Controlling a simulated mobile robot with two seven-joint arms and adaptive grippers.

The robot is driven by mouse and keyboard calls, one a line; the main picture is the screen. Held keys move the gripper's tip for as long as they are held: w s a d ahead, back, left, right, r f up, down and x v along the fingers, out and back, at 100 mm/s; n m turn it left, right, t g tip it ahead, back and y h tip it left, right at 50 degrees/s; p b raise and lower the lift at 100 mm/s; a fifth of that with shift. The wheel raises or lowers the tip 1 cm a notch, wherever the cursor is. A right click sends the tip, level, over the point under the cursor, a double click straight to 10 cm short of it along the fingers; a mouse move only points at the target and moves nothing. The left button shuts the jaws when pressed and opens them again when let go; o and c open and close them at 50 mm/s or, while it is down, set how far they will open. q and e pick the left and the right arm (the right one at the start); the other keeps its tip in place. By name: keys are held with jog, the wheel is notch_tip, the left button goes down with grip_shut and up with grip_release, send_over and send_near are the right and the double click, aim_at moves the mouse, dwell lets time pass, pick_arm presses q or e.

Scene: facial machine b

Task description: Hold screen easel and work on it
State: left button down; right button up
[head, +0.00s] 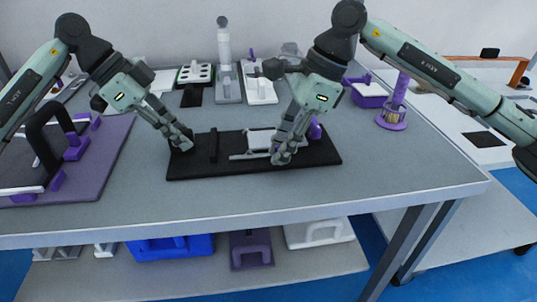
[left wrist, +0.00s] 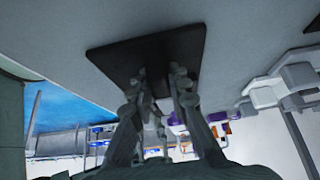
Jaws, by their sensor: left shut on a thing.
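The screen easel looks to be the flat black board (head: 230,168) lying near the middle of the grey table. A black upright bar (head: 213,146) stands on its left part, and a white panel (head: 262,139) with a purple part (head: 315,130) is on its right part. My left gripper (head: 181,143) is shut on a black part at the board's left end. The left wrist view shows its fingers (left wrist: 160,76) on either side of a dark part against the black board (left wrist: 150,50). My right gripper (head: 281,156) points down at the white panel's front edge; its fingers overlap, hiding the contact.
A purple mat (head: 110,160) with a black-handled device (head: 45,140) lies on the left. White and purple devices stand along the back, with a purple stand (head: 392,118) at the right. The table's front strip (head: 300,205) is clear. A lower shelf holds blue, purple and white items.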

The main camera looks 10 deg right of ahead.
jog(key=shift+r, duration=2.4)
pick_arm(q)
jog(key=shift+f, duration=0.15)
jog(key=c, duration=1.5)
grip_release()
jog(key=shift+o, duration=0.7)
